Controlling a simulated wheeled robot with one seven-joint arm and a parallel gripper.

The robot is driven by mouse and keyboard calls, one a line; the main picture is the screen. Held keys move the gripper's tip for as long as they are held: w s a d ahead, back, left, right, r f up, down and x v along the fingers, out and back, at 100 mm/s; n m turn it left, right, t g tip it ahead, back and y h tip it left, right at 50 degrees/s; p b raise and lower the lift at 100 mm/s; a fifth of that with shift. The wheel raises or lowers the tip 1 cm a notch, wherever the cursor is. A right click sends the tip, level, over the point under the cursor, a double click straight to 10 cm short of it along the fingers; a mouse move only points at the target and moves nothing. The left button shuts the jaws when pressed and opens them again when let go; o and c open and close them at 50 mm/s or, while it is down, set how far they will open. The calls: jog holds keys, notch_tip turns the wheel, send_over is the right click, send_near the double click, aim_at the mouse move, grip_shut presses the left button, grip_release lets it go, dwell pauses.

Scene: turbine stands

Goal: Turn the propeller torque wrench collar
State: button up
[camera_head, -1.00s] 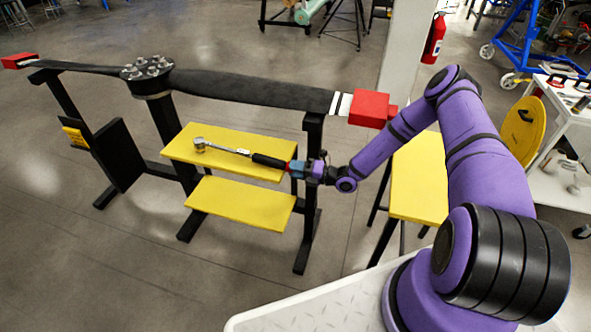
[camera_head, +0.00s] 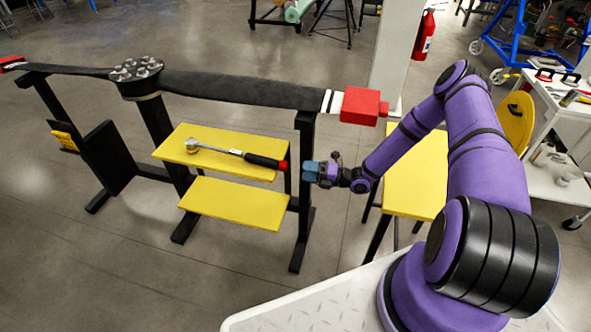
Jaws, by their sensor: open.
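The torque wrench (camera_head: 230,152) lies on the upper yellow shelf (camera_head: 205,136) of the stand. Its metal head (camera_head: 192,145) points left, and its black handle (camera_head: 261,160) with a red end collar (camera_head: 283,165) points right. The collar sits at the shelf's right edge. My gripper (camera_head: 306,171), with blue fingers, is open just right of the collar, with a small gap between them, beside the stand's right post. The fingers are small in view. The propeller (camera_head: 240,89) lies across the top of the stand, with a hub (camera_head: 135,72) of several bolts.
A lower yellow shelf (camera_head: 232,203) is below the wrench. A black post (camera_head: 305,220) stands close to my gripper. A red block (camera_head: 361,106) is on the propeller tip above. A yellow-topped stool (camera_head: 415,178) is behind my forearm, and a white cart (camera_head: 560,125) is at right.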

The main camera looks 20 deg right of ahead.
jog(key=shift+v, duration=1.85)
